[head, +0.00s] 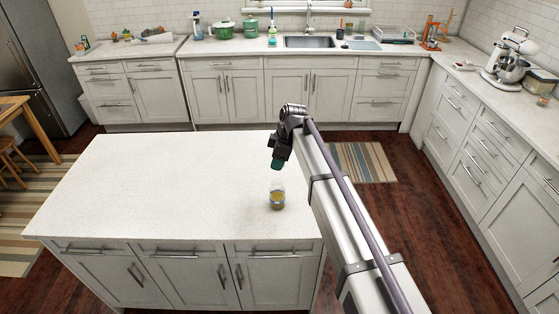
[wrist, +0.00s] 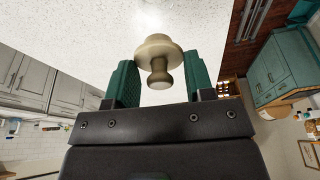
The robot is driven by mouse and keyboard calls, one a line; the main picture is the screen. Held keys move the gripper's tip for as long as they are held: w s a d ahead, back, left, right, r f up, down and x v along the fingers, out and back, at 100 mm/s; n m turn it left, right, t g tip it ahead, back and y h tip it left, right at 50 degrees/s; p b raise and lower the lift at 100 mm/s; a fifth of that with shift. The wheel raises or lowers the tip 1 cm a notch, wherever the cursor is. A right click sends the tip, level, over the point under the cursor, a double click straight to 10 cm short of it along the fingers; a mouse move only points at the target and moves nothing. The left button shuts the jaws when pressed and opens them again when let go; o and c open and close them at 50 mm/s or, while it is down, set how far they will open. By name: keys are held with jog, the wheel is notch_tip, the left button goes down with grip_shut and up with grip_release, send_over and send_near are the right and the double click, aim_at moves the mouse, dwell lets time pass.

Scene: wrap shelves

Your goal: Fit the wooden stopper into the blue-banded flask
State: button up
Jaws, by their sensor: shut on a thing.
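The wooden stopper (wrist: 158,52) is pale, with a wide round disc and a narrower knobbed end, and sits between the green fingers of my gripper (wrist: 160,75) in the wrist view. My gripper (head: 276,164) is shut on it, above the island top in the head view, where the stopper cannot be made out. The flask (head: 277,198) is small clear glass with yellow in its lower part. It stands upright near the island's right end, below my gripper and apart from it. Its blue band is too small to tell clearly. The flask does not show in the wrist view.
The white island top (head: 150,190) is otherwise clear, with wide free room left of the flask. My arm passes over its right edge. Counters at the back hold green pots (head: 225,29), a sink (head: 309,42) and bottles; a mixer (head: 512,55) stands at right.

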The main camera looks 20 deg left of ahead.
jog(key=shift+w+d+f, duration=0.15)
jog(key=shift+w+d, duration=0.05)
jog(key=shift+d, duration=0.15)
jog(key=shift+s+a, duration=0.3)
jog(key=shift+a, duration=0.45)
jog(key=shift+d+f+b, duration=0.2)
jog(key=shift+f+b, duration=0.15)
notch_tip(320, 180, down, 5)
jog(key=b, duration=0.5)
jog(key=shift+f, duration=0.1)
jog(key=shift+f+b, duration=1.35)
jog(key=shift+b, duration=0.1)
jog(key=o, duration=1)
jog(key=shift+c, duration=0.2)
jog(key=p+v, duration=1)
jog(key=shift+r, duration=0.45)
